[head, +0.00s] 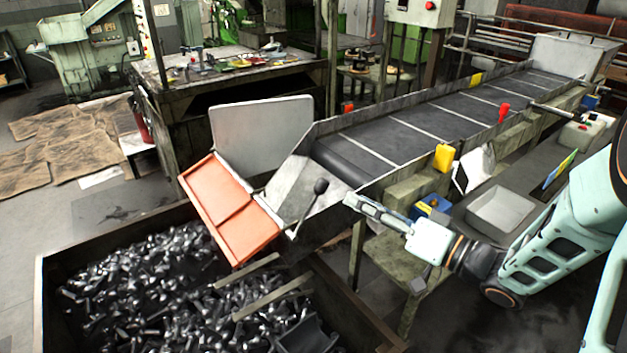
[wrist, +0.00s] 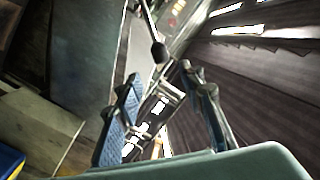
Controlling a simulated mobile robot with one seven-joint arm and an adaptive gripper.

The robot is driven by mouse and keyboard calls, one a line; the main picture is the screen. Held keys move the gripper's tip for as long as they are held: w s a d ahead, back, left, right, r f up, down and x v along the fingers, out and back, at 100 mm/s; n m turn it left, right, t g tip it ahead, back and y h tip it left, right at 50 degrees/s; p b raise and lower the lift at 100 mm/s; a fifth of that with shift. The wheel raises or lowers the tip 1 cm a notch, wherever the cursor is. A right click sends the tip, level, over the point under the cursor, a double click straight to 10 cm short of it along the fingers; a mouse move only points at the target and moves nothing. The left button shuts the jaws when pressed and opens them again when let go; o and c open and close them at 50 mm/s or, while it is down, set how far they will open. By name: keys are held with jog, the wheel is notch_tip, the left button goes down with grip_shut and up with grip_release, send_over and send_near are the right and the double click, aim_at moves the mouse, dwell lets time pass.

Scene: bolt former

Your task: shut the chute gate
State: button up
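The chute (head: 305,190) is a grey metal trough at the lower end of the conveyor. An orange-red panel (head: 230,208), which looks like the chute gate, slopes out from its mouth over the bolt bin. A lever with a black knob (head: 320,186) stands at the chute's near side; the knob also shows in the wrist view (wrist: 158,52). My gripper (head: 350,200) is just right of the knob in the head view, apart from it. In the wrist view its blue-padded fingers (wrist: 162,88) are spread and empty, with the knob beyond their tips.
A bin (head: 150,280) full of bolts lies below the chute. The conveyor (head: 420,125) runs back to the right, with a yellow block (head: 445,157) on its near side. A grey upright plate (head: 262,140) stands behind the chute.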

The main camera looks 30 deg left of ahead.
aim_at(324, 184)
jog(key=x, duration=1)
jog(key=shift+a+p, duration=0.3)
jog(key=shift+p, duration=0.05)
grip_shut()
